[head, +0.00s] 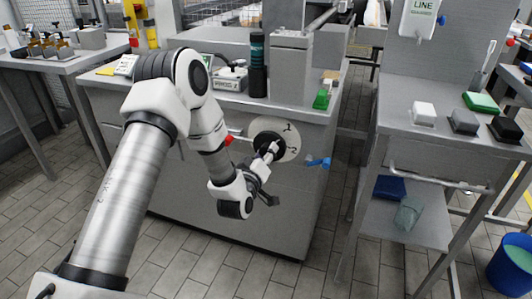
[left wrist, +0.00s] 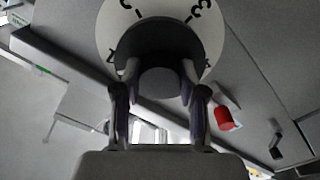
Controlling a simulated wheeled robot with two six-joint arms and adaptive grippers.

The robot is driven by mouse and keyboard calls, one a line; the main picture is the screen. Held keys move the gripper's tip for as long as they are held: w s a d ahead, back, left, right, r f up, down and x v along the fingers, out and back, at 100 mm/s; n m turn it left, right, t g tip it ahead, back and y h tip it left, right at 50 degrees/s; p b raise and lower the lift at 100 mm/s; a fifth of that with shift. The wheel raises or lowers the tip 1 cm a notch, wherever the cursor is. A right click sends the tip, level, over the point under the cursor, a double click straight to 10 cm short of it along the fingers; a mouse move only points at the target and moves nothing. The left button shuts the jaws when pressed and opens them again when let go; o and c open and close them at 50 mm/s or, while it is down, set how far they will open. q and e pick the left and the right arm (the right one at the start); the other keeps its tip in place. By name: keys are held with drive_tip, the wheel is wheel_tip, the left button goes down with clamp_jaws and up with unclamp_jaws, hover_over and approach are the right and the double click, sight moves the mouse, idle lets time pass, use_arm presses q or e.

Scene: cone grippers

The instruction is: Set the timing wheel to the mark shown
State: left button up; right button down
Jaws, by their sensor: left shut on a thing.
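The timing wheel (head: 291,139) is a pale disc with dark marks around a black hub, on the front of the grey machine. It also shows in the left wrist view (left wrist: 113,22), cut off at the top, with several marks partly visible. My left gripper (head: 268,151) is at the wheel's centre, its fingers closed on the grey knob (left wrist: 160,82) of the hub. In the left wrist view the fingers (left wrist: 159,88) stand on both sides of that knob. Part of the wheel's face is hidden behind the gripper and hub. My right gripper is not in view.
A red-ended handle (head: 229,140) sticks out left of the wheel, and a blue-ended one (head: 319,163) right of it. A small labelled box (head: 229,81) and a dark bottle (head: 258,66) stand on the machine top. A side table (head: 405,90) stands at right.

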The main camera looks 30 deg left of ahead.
use_arm(q)
drive_tip(key=m+p, duration=0.4)
drive_tip(key=m, duration=0.2)
drive_tip(key=shift+r+m+p, duration=0.15)
drive_tip(key=shift+m+p, duration=0.25)
drive_tip(key=m+p, duration=0.2)
drive_tip(key=m, duration=0.1)
drive_tip(key=shift+a, duration=0.1)
drive_tip(key=shift+m+p, duration=1.25)
drive_tip(key=shift+m, duration=0.45)
drive_tip(key=shift+f, duration=0.2)
drive_tip(key=o, duration=1.1)
drive_tip(key=shift+o, duration=0.2)
drive_tip(key=v, duration=1.2)
